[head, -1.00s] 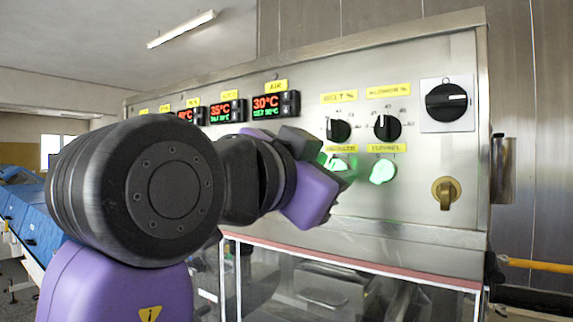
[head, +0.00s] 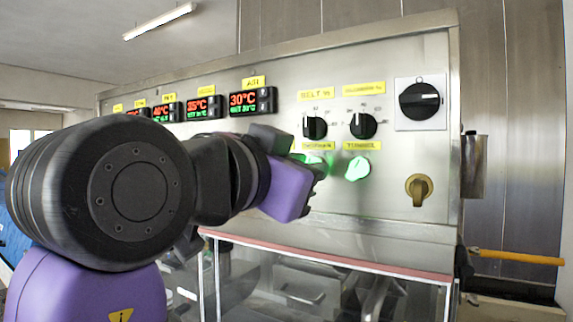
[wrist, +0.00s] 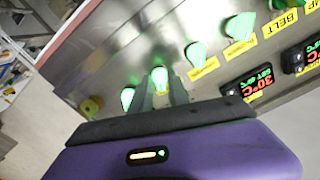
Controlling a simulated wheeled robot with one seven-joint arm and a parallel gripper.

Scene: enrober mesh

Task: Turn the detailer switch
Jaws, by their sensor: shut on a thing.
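The detailer switch (head: 313,158) is a green-lit knob under a yellow label on the steel panel. My gripper (head: 317,168) is at it from the left and partly hides it in the head view. In the wrist view, the fingers of my gripper (wrist: 160,97) are shut on the green knob (wrist: 158,76), one on each side. The exact angle of the knob is hard to read.
The green tunnel switch (head: 357,167) sits close to the right. Black dials (head: 363,126) are above, a large black rotary switch (head: 419,101) and a brass handle (head: 419,188) are further right. Temperature displays (head: 252,102) are at left. A clear-walled housing (head: 330,275) is below.

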